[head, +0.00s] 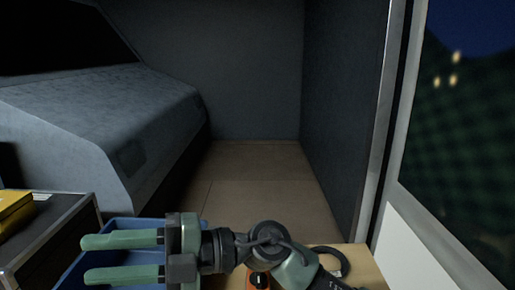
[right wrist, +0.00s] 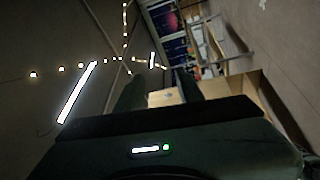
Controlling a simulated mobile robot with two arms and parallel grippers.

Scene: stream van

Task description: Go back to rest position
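My right gripper (head: 88,258) is at the bottom left of the head view, with its arm coming in from the lower right. Its two green fingers point left, lie level and stand apart with nothing between them. In the right wrist view both fingers of the gripper (right wrist: 158,84) show dark and apart, with no object between them. In the head view the gripper is over a blue bin (head: 115,225), partly hiding it. My left gripper is not in the head view.
A dark case (head: 60,225) with a yellow object (head: 14,205) stands at the left. A wooden top (head: 365,265) at the bottom holds a black ring (head: 332,262) and an orange-black item (head: 258,280). Bare floor (head: 260,195) lies ahead, between a grey padded block (head: 110,115) and a dark panel (head: 342,100).

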